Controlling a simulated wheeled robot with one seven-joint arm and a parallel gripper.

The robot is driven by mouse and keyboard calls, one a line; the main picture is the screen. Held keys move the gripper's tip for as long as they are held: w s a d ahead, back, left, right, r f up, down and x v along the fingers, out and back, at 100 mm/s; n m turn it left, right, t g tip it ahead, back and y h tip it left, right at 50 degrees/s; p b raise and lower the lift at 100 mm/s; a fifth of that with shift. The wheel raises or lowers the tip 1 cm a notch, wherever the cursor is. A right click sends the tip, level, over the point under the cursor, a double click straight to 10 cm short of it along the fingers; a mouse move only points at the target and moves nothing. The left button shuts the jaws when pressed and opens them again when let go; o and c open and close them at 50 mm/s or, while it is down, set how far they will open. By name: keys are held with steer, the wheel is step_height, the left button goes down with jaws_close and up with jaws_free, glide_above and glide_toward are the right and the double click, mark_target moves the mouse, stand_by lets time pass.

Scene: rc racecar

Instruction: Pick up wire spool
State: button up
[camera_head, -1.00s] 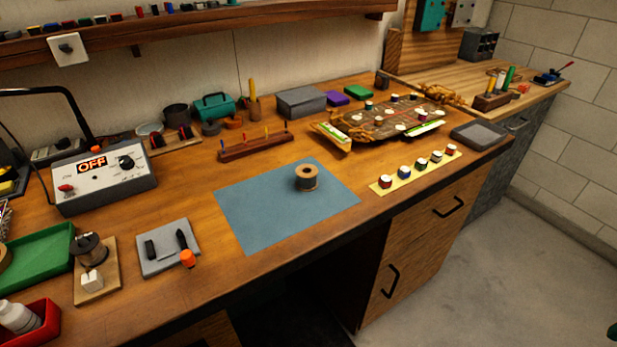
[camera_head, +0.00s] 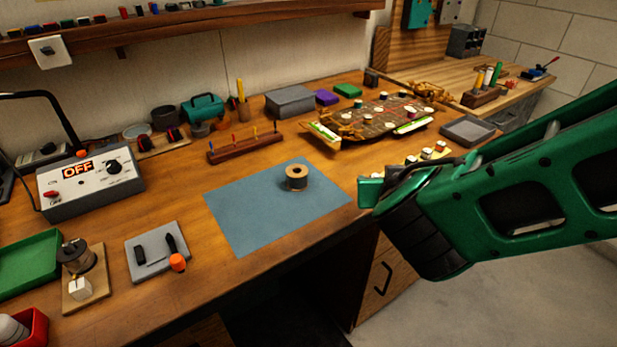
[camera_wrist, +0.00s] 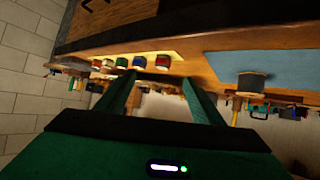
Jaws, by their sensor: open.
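The wire spool (camera_head: 296,177) is a small tan reel with a dark hole on top. It stands upright on the blue-grey mat (camera_head: 245,225) on the workbench. My gripper (camera_head: 372,190) has come in from the right and hangs near the bench's front edge, right of the mat and apart from the spool. In the wrist view my gripper (camera_wrist: 163,82) has its two green fingers spread with nothing between them. The spool (camera_wrist: 253,83) shows there to the right of the fingers, on the mat (camera_wrist: 255,62). In the head view my arm partly hides the yellow strip.
A yellow strip with several small coloured pieces (camera_wrist: 137,62) lies near my fingers. A racecar body (camera_head: 385,120) and a wooden rack (camera_head: 245,146) stand behind the mat. A grey tray with tools (camera_head: 157,252) lies to its left. The mat around the spool is clear.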

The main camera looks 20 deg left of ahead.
mark_target(300, 179)
steer(key=s+a+n+y, duration=0.1)
steer(key=s+a, duration=0.1)
steer(key=a, duration=0.2)
steer(key=s+a+n+y, duration=0.1)
steer(key=s+a+y, duration=0.1)
steer(key=a, duration=0.3)
steer(key=s+a+n+y, duration=0.1)
steer(key=s+a, duration=0.2)
steer(key=a, duration=0.2)
steer(key=shift+r+y, duration=0.2)
steer(key=shift+y, duration=0.1)
steer(key=shift+s+a+f, duration=0.1)
steer(key=shift+a, duration=0.3)
steer(key=x, duration=0.5)
steer(key=shift+x, duration=2.65)
steer(key=shift+d, duration=0.1)
steer(key=c, duration=1.2)
